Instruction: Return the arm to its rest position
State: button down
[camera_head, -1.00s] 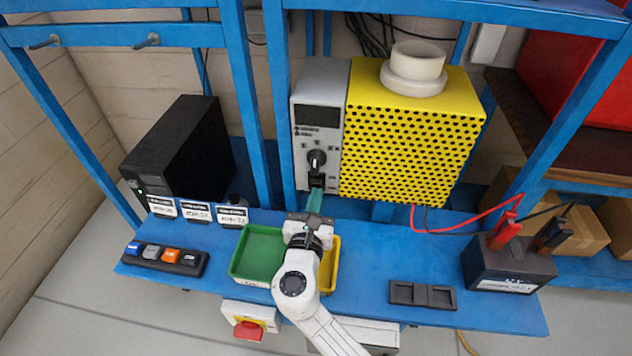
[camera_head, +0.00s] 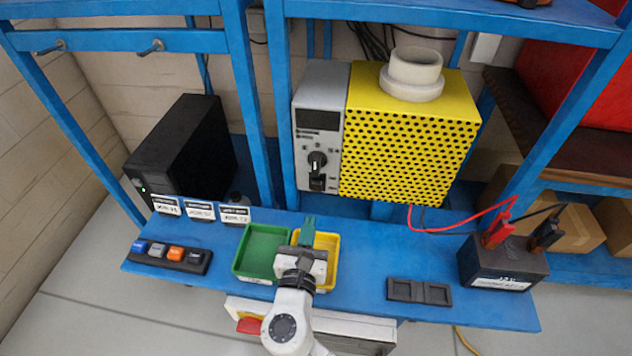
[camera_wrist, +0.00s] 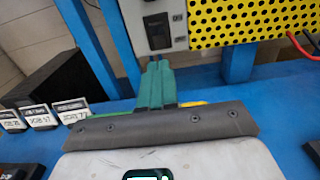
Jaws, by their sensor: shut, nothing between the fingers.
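My gripper (camera_head: 307,231) shows in the head view above the yellow tray (camera_head: 326,240), close to its border with the green tray (camera_head: 262,250). Its green fingers are together with nothing between them. In the wrist view the closed fingers (camera_wrist: 157,82) point toward the grey control panel (camera_wrist: 152,25), apart from it. In the head view that panel (camera_head: 318,130) carries a black rotary knob (camera_head: 317,160) and a black switch below it. My white arm reaches up from the bottom and hides part of the bench front.
Blue uprights frame the bench.

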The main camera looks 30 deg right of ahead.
jog(key=shift+s+a, duration=0.25)
jog(key=shift+s, duration=0.05)
dwell(0.4)
